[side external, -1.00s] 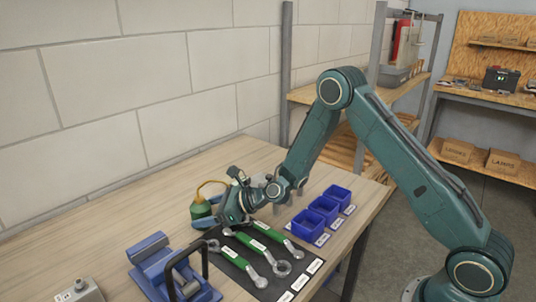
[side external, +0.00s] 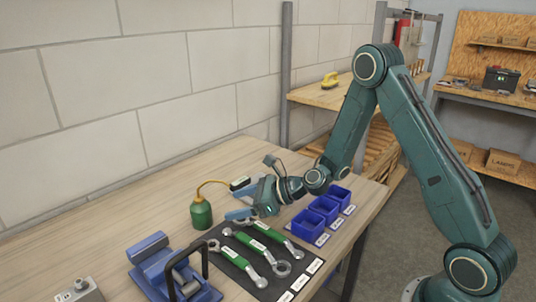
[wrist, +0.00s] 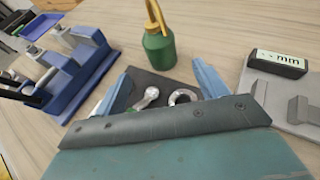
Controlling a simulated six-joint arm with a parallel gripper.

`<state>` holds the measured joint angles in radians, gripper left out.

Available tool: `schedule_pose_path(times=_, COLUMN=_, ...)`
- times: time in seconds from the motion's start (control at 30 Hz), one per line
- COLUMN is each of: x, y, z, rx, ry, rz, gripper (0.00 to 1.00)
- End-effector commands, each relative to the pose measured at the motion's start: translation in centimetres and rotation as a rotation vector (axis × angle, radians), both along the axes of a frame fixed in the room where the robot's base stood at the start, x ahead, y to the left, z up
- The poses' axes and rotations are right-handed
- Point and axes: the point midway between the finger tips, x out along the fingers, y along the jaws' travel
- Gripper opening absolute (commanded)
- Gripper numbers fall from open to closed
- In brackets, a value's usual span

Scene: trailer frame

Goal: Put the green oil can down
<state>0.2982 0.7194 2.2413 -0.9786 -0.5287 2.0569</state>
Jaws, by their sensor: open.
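The green oil can (side external: 201,214) with its curved yellow spout stands upright on the wooden workbench, left of my gripper in the side view. In the wrist view the oil can (wrist: 159,46) stands beyond my fingertips, near the top middle. My gripper (side external: 238,205) is open and empty, with a clear gap to the can. Its two blue fingers (wrist: 165,78) are spread apart in the wrist view, with nothing between them.
A blue vise (side external: 170,268) stands at the bench's front left. Green-handled wrenches lie on a dark mat (side external: 231,257). Blue bins (side external: 323,208) stand at the right. Bare bench lies left of the can.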

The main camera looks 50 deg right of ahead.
Motion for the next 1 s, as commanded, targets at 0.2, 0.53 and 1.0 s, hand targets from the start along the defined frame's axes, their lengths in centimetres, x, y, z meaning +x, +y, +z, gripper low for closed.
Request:
schedule_pose_path(times=0.2, x=0.0, y=0.0, z=0.0, rx=0.000, ry=0.000, rz=0.000, gripper=0.72)
schedule_pose_path(times=0.53, x=0.0, y=0.0, z=0.0, rx=0.000, ry=0.000, rz=-0.001, gripper=0.76)
schedule_pose_path(times=1.0, x=2.8, y=-1.2, z=0.3, rx=0.055, ry=-0.004, rz=0.058, gripper=0.76)
